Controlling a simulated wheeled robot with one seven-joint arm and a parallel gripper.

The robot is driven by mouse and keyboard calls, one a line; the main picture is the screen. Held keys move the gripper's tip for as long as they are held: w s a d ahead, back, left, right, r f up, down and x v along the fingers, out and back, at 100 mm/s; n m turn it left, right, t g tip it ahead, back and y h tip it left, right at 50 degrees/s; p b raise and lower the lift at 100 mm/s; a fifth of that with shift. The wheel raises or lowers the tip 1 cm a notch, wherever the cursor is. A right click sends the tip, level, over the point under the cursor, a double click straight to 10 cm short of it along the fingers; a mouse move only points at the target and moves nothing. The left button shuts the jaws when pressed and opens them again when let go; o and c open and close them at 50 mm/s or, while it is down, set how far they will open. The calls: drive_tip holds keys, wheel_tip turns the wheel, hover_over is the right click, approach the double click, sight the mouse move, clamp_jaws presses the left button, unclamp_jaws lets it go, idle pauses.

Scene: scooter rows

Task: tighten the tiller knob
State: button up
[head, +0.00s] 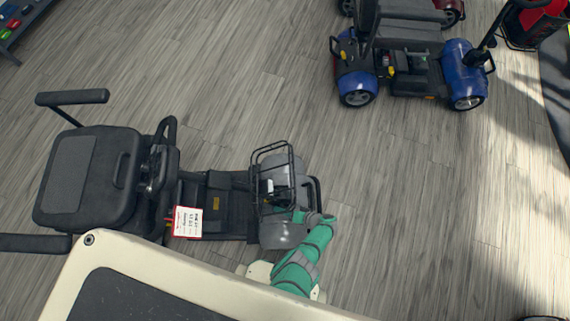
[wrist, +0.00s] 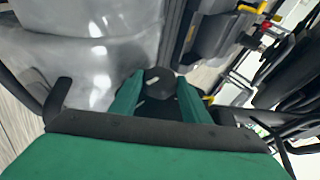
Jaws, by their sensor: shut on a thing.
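The grey scooter (head: 283,235) stands on the floor at the lower left of the head view, with its seat to the left and its grey front shroud to the right. My green gripper (head: 298,216) reaches in at the front, beside the wire basket (head: 272,165). In the wrist view the two green fingers of my gripper (wrist: 158,96) are shut on a black knob (wrist: 158,78), one finger on each side. The knob has a light mark on its face. The grey shroud (wrist: 90,45) lies left of it. The knob is too small and covered to make out in the head view.
A red-edged paper tag (head: 188,222) lies over the scooter's footwell. A blue scooter (head: 410,70) stands at the upper right. My pale base fills the lower left, close to the grey scooter. The wooden floor (head: 420,200) to the right is clear.

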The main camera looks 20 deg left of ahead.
drive_tip(key=shift+s+f, duration=0.1)
drive_tip(key=shift+s, duration=0.25)
drive_tip(key=o, duration=1)
drive_tip(key=shift+o, duration=0.2)
drive_tip(key=shift+w, duration=0.35)
drive_tip(key=shift+d, duration=0.1)
drive_tip(key=shift+d+r, duration=0.25)
drive_tip(key=v, duration=1)
